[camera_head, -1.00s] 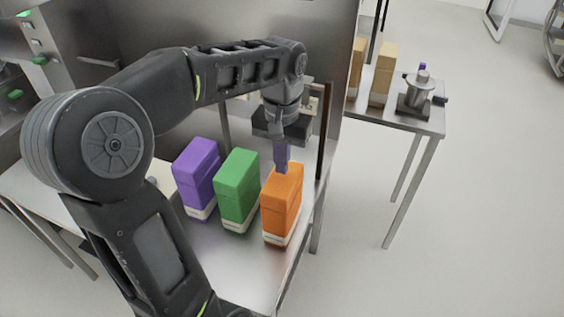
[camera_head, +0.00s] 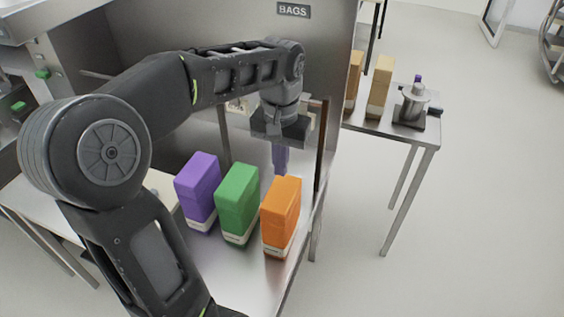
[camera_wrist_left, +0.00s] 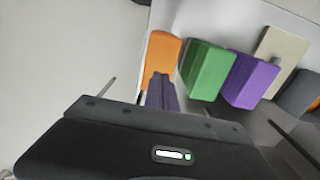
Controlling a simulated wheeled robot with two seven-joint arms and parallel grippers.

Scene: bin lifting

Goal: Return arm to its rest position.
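My left arm comes in from the left in the head view and bends down over the steel table. My left gripper (camera_head: 281,160) points down, just behind and above the top of the orange box-shaped bag (camera_head: 281,215). Its narrow purple-grey fingers look closed together, with nothing visible between them. In the left wrist view the fingers (camera_wrist_left: 161,92) show in front of the orange bag (camera_wrist_left: 160,58). A green bag (camera_head: 238,203) and a purple bag (camera_head: 199,190) stand upright in a row to the left of the orange one. My right gripper is not in view.
A tall steel panel with a BAGS sign (camera_head: 293,10) rises behind the table (camera_head: 262,272). A dark post (camera_head: 321,150) stands right of the gripper. A second table (camera_head: 424,146) at the right holds tan boxes (camera_head: 380,80) and a metal device (camera_head: 411,105). Open floor lies at the right.

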